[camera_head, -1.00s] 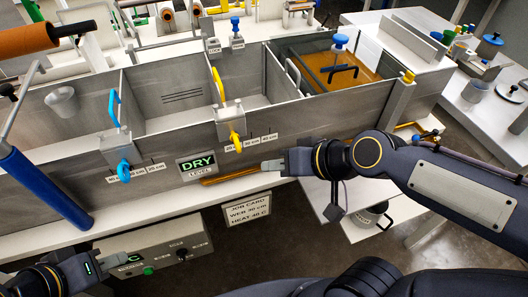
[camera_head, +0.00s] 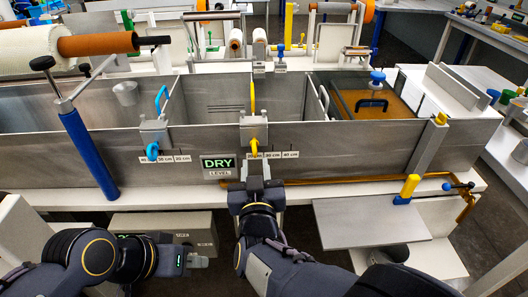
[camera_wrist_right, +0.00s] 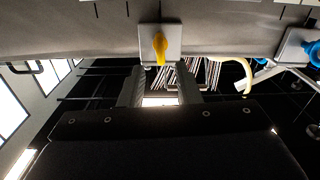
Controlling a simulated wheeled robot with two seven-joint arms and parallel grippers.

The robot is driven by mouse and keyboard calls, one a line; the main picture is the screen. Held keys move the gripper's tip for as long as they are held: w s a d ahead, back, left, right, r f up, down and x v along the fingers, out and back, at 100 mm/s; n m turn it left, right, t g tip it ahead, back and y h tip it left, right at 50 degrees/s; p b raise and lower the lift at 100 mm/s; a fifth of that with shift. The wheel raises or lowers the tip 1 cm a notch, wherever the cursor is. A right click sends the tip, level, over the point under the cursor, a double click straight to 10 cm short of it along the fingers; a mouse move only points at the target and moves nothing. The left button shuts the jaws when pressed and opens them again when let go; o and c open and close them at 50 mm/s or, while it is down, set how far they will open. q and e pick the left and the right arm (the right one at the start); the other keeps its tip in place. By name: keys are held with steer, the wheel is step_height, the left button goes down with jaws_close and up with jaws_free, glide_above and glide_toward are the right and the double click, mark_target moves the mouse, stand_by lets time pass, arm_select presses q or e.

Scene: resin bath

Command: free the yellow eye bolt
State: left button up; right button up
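The yellow eye bolt (camera_head: 254,147) sits on the front of a grey clamp (camera_head: 253,128) on the bath's front wall, below a yellow handle (camera_head: 252,92). My right gripper (camera_head: 255,168) is just below the bolt, pointing up at it. In the right wrist view the bolt (camera_wrist_right: 160,47) shows ahead of and between the two fingers (camera_wrist_right: 161,83), which are apart with nothing between them. It looks clear of the fingers. My left gripper (camera_head: 200,262) is low at the left, away from the bath; its finger gap is too small to make out.
A blue eye bolt (camera_head: 152,151) on a second clamp is to the left; it also shows in the right wrist view (camera_wrist_right: 314,54). A DRY level sign (camera_head: 218,165) is close left of my right gripper. A copper pipe (camera_head: 350,179) runs along the bench edge to the right.

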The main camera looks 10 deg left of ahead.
mark_target(254, 154)
steer(key=x, duration=0.7)
steer(key=shift+w+a+f, duration=0.1)
steer(key=shift+w+a, duration=0.05)
steer(key=shift+w, duration=0.15)
jaws_close()
